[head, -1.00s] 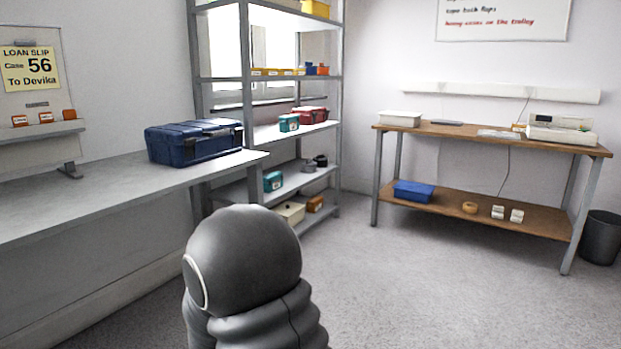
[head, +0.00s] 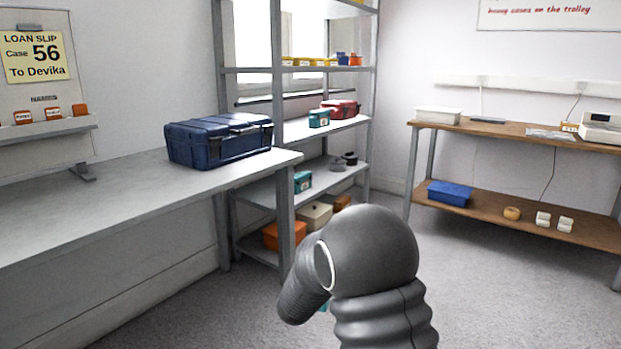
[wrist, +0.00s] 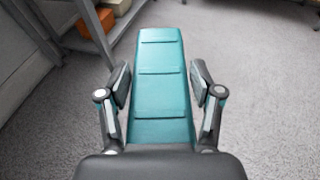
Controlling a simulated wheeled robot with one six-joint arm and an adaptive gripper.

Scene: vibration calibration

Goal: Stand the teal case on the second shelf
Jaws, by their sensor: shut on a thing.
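In the wrist view a long teal case (wrist: 160,100) with ridges across it lies between the two fingers of my gripper (wrist: 160,84), which is shut on it. The case is held above the grey floor. In the head view my arm hides the gripper and most of the case; only a small teal patch shows beneath the arm. The grey shelf unit (head: 282,187) stands ahead. Its second shelf from the bottom (head: 318,177) carries a teal box (head: 302,181) and dark round items (head: 344,161). Bare shelf surface shows around these.
The bottom shelf holds an orange box (head: 284,235) and a cream box (head: 315,215). The shelf above the second holds a teal box (head: 319,117) and a red case (head: 342,108). A bench (head: 110,200) with a blue toolbox (head: 218,141) partly blocks the unit's left side.

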